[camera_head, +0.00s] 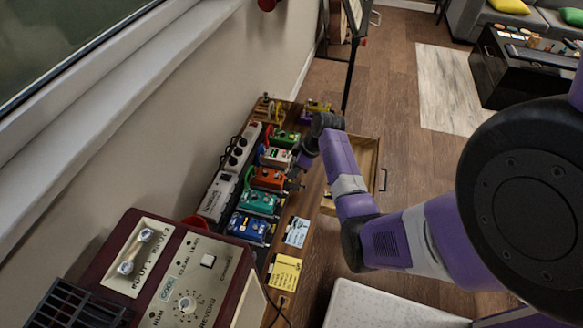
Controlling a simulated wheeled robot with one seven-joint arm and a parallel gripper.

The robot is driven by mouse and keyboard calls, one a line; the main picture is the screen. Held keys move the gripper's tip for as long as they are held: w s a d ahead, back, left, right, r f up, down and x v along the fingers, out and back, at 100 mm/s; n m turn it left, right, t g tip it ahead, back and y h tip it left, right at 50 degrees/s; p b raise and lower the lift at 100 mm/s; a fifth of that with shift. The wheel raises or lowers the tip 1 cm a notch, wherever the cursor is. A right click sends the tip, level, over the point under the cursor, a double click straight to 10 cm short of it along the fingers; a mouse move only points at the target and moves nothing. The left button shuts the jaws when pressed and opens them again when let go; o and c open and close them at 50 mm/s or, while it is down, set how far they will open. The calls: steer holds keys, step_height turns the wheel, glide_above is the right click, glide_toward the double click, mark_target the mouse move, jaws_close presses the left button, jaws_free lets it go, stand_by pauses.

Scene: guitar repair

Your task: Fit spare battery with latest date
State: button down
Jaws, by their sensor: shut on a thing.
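My gripper (296,172) reaches down at the right side of the row of pedals, close to the white pedal (275,156) and the orange pedal (268,178). It is small and dark here. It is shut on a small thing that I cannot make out. A green pedal (285,138) stands behind, and a teal pedal (259,202) and a blue pedal (249,227) stand in front. No battery or date can be made out. A wooden drawer (366,153) stands open to the right, partly hidden by my arm.
A blue note (297,232) and a yellow note (285,272) lie on the bench right of the pedals. A dark red amplifier (185,275) fills the front left. A white power strip (241,147) runs left of the pedals. Wooden floor is clear beyond the drawer.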

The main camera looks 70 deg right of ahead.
steer(key=shift+f+b, duration=2.15)
steer(key=shift+f, duration=0.6)
steer(key=shift+f, duration=0.4)
steer(key=c, duration=1.1)
jaws_free()
steer(key=shift+s, duration=0.1)
steer(key=o, duration=0.4)
steer(key=shift+r, duration=0.1)
